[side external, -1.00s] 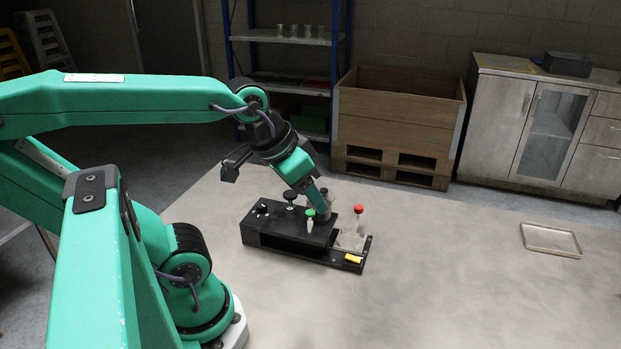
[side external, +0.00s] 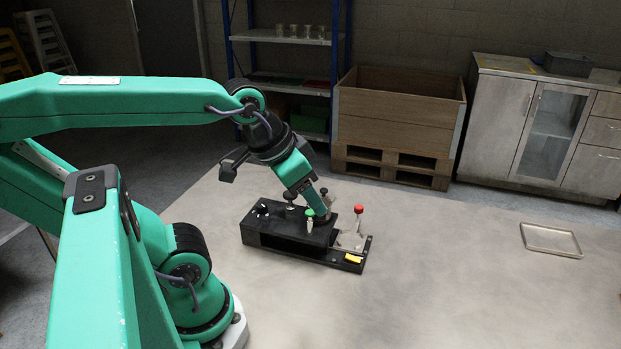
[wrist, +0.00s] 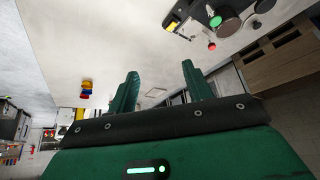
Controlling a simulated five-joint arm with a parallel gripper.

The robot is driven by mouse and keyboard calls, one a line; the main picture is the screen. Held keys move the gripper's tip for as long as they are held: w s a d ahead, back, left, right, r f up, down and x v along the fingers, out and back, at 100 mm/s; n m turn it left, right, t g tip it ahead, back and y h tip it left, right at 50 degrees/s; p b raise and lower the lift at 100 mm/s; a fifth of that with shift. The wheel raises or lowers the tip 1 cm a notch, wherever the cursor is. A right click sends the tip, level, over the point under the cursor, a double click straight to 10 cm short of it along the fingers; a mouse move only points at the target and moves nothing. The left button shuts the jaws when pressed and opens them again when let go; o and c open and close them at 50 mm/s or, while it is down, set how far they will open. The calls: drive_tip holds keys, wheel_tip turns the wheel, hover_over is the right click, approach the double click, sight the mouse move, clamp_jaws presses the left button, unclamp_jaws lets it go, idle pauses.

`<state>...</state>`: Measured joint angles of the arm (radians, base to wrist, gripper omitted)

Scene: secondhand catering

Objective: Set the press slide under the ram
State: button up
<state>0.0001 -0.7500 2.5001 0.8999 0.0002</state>
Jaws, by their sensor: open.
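A black press fixture (side external: 275,240) stands on the table, with several knobs on it. A pale upright piece with a red knob (side external: 358,209) sits at its right end; I cannot tell for sure whether it is the press slide. A green knob (side external: 310,213) is at the fixture's front middle, and a yellow block (side external: 353,258) is at its right front. My gripper (side external: 318,203) is just above and behind the green knob, its tips partly hidden. In the wrist view, my gripper (wrist: 159,78) is open and empty between its fingers. The red knob (wrist: 211,46) and green knob (wrist: 215,22) show beyond the fingers.
A shallow tray (side external: 551,240) lies at the table's right. A wooden crate on a pallet (side external: 395,125), blue shelving (side external: 288,75) and grey cabinets (side external: 545,130) stand behind the table. The table's middle and front right are clear.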

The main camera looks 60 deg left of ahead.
drive_tip(key=shift+c, duration=0.5)
drive_tip(key=shift+w, duration=0.1)
drive_tip(key=n+g, duration=0.6)
drive_tip(key=n, duration=1.2)
hover_over(359, 207)
wheel_tip(359, 207, down, 12)
drive_tip(key=shift+r, duration=0.25)
drive_tip(key=shift+w+a+f, duration=0.1)
drive_tip(key=shift+f, duration=0.1)
drive_tip(key=shift+f, duration=3.9)
